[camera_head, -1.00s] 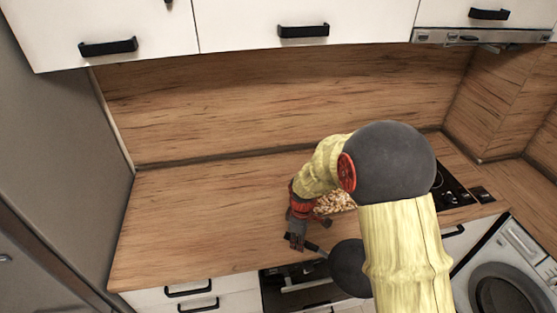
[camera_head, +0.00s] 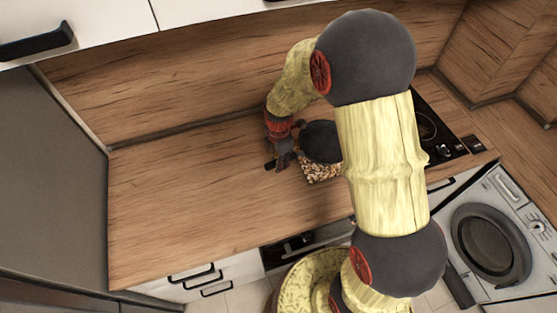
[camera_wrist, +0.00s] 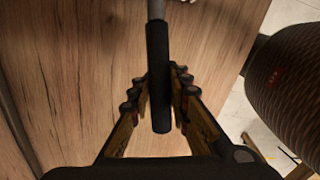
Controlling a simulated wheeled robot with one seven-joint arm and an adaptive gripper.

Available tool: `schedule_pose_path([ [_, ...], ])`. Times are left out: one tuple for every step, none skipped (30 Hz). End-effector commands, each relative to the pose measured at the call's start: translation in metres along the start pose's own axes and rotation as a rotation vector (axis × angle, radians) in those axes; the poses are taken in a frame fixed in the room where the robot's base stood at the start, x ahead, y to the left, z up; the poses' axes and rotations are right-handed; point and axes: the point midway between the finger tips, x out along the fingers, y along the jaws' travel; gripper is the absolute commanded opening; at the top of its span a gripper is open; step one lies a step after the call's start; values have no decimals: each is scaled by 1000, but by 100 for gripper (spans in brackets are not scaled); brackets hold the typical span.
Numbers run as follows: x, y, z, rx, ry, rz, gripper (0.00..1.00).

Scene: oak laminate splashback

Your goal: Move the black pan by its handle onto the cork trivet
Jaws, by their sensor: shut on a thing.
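The black pan (camera_head: 321,140) shows in the head view beside my forearm, which hides its right edge. The mottled cork trivet (camera_head: 318,174) shows below the pan in the picture, its front part uncovered. The pan overlaps the trivet's far part in this view; I cannot tell whether it touches it or hangs above it. My gripper (camera_head: 280,160) is left of the pan, shut on its handle (camera_head: 268,165). In the wrist view the dark handle (camera_wrist: 158,75) lies between the two fingers of my gripper (camera_wrist: 158,100); the pan's body is out of view there.
The wooden worktop (camera_head: 190,190) is clear on the left. A black hob (camera_head: 440,130) lies to the right, beyond my arm. The wooden splashback (camera_head: 180,85) stands behind, with upper cabinets above. A washing machine (camera_head: 490,240) stands at the lower right.

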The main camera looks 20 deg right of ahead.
Motion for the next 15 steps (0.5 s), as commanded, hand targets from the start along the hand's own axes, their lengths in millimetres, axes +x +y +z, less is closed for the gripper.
schedule_pose_path([
  [-1, 1, 0, 0, -2, 2, 0],
  [-1, 1, 0, 0, -4, 1, 0],
  [-1, 1, 0, 1, -6, -1, 0],
  [-1, 1, -1, 0, -10, -4, 0],
  [-1, 1, -1, -1, -14, -6, 0],
  [-1, 1, -2, 1, -20, -11, 0],
  [-1, 2, -2, 1, -26, -15, 0],
  [-1, 2, -3, 1, -33, -20, 0],
  [1, 1, -3, 3, -36, -22, 0],
  [4, 1, -2, 3, -36, -22, 0],
  [6, 1, -2, 4, -35, -21, 0],
  [9, 1, -2, 4, -35, -22, 0],
  [12, 1, -2, 4, -35, -22, 0],
  [14, 1, -2, 4, -35, -22, 0],
  [17, 1, -2, 4, -35, -21, 0],
])
